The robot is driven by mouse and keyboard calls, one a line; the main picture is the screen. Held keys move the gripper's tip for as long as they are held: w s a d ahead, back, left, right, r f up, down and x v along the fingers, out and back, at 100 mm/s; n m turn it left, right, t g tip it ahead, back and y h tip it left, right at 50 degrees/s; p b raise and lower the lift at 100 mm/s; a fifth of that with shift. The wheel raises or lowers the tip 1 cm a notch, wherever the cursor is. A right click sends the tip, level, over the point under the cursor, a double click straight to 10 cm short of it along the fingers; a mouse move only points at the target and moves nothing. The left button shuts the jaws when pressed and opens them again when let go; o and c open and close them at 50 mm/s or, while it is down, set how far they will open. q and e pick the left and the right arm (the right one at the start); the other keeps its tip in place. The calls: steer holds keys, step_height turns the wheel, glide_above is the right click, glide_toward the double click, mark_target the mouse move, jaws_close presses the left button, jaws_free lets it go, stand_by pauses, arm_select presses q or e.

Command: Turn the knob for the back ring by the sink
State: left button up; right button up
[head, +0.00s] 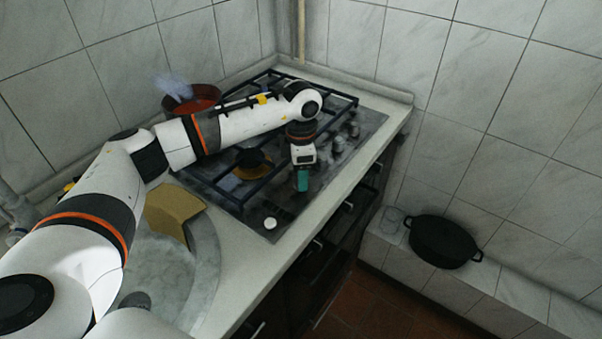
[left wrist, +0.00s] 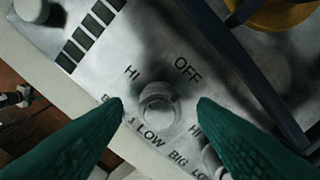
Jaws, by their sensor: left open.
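The stove (head: 372,118) has grey knobs along its front edge. My left gripper (head: 302,182), with green fingers, is low over this edge. In the left wrist view, a round knob (left wrist: 160,104) sits between the two fingertips, with gaps on both sides. HI, OFF and LOW are printed around it. The left gripper (left wrist: 161,104) is open and holds nothing. Another knob (left wrist: 33,9) is at the top left, and part of a third (left wrist: 214,160) shows behind the right finger. A pale knob (head: 270,224) is at the sink end in the head view. My right gripper is not in view.
A reddish pan (head: 204,101) stands at the back left of the stove. Dark grate bars (head: 335,93) run over the cooktop. The round sink (head: 207,275) and a tan board (head: 165,212) are at the left. A black pot (head: 443,242) stands on the tiled ledge.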

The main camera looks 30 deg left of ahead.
arm_select(q)
step_height(320, 180, up, 11)
steer(key=b, duration=0.1)
steer(key=shift+r+b, duration=0.15)
steer(key=shift+b, duration=0.15)
